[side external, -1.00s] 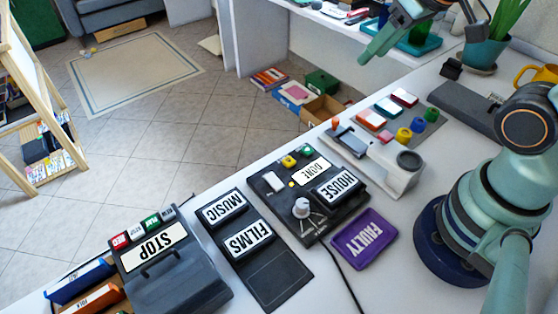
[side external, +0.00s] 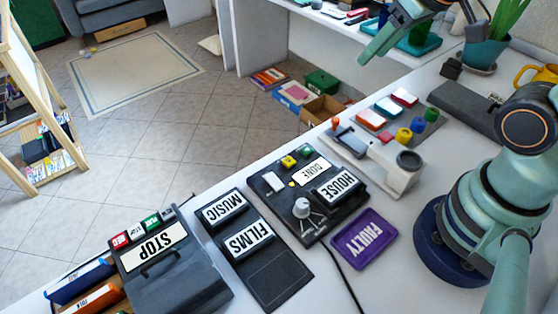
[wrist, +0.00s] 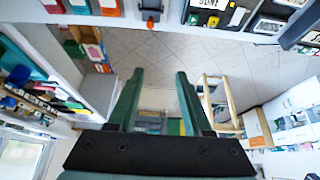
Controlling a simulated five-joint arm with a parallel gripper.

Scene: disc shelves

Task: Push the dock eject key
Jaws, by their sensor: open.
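My gripper (side external: 368,54) hangs in the air at the top of the side view, far behind the table devices. In the wrist view my gripper (wrist: 160,78) shows two teal fingers spread apart with nothing between them. No key in view is readably marked as the dock eject key. A white dock-like device (side external: 397,178) with an orange-topped part (side external: 335,124) stands on the table, apart from my gripper. An orange part (wrist: 150,23) also shows at the top of the wrist view.
A dark panel (side external: 273,208) carries HOUSE and DONE plates. A MUSIC and FILMS board (side external: 275,283), a grey STOP deck (side external: 185,285) and a purple FAULTY tray (side external: 383,251) stand near it. A plant pot (side external: 482,54) is at the right. Open floor lies beyond the table.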

